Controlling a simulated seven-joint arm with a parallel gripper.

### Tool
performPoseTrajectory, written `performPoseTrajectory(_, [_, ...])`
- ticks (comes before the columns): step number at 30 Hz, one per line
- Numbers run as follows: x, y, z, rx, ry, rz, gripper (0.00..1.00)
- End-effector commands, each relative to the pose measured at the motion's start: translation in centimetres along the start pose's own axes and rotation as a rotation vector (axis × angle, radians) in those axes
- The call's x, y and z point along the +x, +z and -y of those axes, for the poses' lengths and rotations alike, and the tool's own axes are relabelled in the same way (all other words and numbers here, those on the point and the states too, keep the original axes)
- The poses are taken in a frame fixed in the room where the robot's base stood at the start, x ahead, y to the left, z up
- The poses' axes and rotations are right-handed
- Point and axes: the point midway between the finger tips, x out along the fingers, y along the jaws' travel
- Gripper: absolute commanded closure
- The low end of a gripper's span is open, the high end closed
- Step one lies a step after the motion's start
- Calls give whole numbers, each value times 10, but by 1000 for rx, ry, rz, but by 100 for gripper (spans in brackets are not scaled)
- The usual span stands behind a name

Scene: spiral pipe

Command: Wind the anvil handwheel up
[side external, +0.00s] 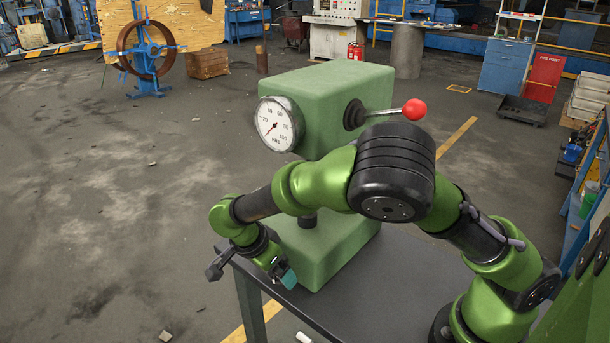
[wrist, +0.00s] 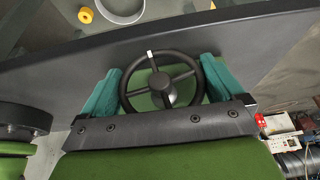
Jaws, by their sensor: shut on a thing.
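The anvil handwheel (wrist: 162,90) is a black spoked wheel with a white mark at the top of its rim in the wrist view. My gripper (wrist: 161,68) has its teal fingers against the left and right of the rim, shut on the wheel. In the side external view my gripper (side external: 284,273) is low at the front of the green hardness tester (side external: 345,100), beside its base, and my arm hides the wheel and most of the anvil area. The tester's dial (side external: 278,124) faces front left. Its lever has a red knob (side external: 414,109).
The tester stands on a dark table (side external: 395,280), whose edge runs near my gripper. In the wrist view a grey round container (wrist: 122,8) and a yellow ring (wrist: 86,15) lie beyond the table edge.

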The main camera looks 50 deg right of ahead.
Motion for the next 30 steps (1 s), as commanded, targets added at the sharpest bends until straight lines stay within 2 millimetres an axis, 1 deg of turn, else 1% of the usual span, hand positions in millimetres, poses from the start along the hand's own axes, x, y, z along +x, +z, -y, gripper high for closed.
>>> performPoseTrajectory(6, [-1,1,-1,52,-129,2,35])
performPoseTrajectory(10, [-1,1,0,63,-159,4,35])
performPoseTrajectory(18, [-1,1,0,64,-162,5,35])
performPoseTrajectory(19, [-1,1,0,64,-161,5,4])
performPoseTrajectory(20, [-1,1,0,64,-161,5,0])
performPoseTrajectory(30, [0,0,0,59,-139,2,0])
